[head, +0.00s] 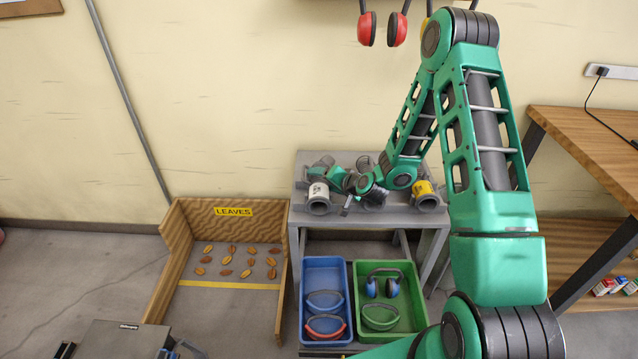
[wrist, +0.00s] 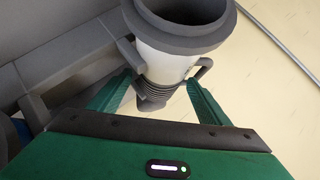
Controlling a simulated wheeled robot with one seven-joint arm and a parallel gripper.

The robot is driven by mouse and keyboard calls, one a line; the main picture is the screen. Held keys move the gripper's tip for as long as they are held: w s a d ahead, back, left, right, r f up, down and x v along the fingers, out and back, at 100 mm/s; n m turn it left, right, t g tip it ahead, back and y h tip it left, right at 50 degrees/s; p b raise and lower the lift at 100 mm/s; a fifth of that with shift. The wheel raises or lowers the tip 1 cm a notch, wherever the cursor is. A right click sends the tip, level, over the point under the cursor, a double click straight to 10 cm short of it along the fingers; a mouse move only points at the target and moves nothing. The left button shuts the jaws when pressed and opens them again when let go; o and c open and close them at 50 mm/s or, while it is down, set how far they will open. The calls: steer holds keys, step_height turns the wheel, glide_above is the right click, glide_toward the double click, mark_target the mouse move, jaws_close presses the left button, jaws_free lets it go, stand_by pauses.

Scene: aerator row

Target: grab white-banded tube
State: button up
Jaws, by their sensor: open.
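The white-banded tube (head: 318,196) is on the left part of the grey table, a grey tube with a white band and a wide grey collar. In the wrist view the white-banded tube (wrist: 180,52) is close in front, with grey handles at its sides and a ribbed end between my fingers. My gripper (wrist: 170,88) is open, with one green finger on each side of the tube. I cannot tell whether the fingers touch it. In the head view my gripper (head: 338,182) is at the tube, partly hidden by my wrist.
A yellow-banded tube (head: 424,194) is to the right on the grey table (head: 300,222), and a dark grey part lies between the tubes. Below are a blue bin (head: 311,268) and a green bin (head: 409,275). A wooden leaves box (head: 180,230) stands left, a wooden bench (head: 590,130) right.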

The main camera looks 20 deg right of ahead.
steer(key=shift+w+a+f, duration=0.15)
steer(key=shift+w+f, duration=0.1)
steer(key=shift+w, duration=0.2)
steer(key=c, duration=1.3)
